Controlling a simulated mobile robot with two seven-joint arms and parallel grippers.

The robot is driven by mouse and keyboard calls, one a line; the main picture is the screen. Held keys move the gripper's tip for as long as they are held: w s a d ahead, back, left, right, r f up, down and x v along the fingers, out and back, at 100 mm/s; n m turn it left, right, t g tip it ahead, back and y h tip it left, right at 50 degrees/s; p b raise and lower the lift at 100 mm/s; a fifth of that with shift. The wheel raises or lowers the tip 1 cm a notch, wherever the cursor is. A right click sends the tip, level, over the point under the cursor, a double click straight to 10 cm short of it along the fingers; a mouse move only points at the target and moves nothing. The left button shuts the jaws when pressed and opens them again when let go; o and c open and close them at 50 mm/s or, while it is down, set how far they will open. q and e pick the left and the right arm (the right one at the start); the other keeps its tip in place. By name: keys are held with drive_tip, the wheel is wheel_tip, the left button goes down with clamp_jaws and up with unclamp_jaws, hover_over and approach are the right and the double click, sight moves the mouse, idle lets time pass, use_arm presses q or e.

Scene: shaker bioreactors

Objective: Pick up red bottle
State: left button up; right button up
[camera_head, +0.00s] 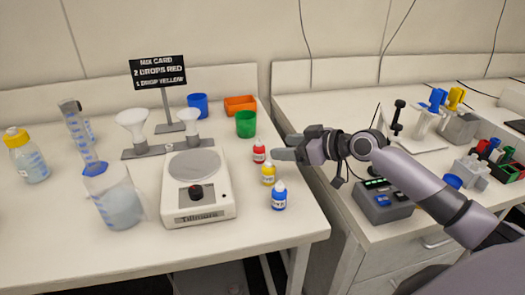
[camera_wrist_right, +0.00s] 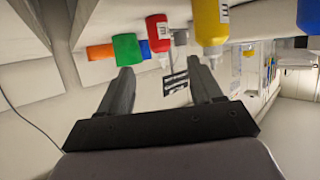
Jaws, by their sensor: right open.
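The red bottle (camera_head: 259,153) with a white cap stands near the right edge of the left bench, behind the yellow bottle (camera_head: 268,173) and the blue bottle (camera_head: 279,196). My right gripper (camera_head: 280,150) is just right of the red bottle in the head view, its fingers pointing left towards it. In the right wrist view, my right gripper (camera_wrist_right: 160,68) is open and empty. There the red bottle (camera_wrist_right: 157,32) shows beyond and between the two fingertips. The yellow bottle (camera_wrist_right: 210,28) shows beyond the right-hand finger. My left gripper is out of view.
A green cup (camera_head: 246,124) stands behind the red bottle, with an orange tray (camera_head: 240,104) and a blue cup (camera_head: 198,104) farther back. A scale (camera_head: 196,201) stands left of the bottles. A gap separates the left bench from the right bench, which holds a grey device (camera_head: 383,204).

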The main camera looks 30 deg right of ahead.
sight(263, 148)
drive_tip(key=shift+p+x, duration=0.5)
drive_tip(key=shift+x, duration=3.05)
drive_tip(key=shift+s+f, duration=0.1)
drive_tip(key=c, duration=1)
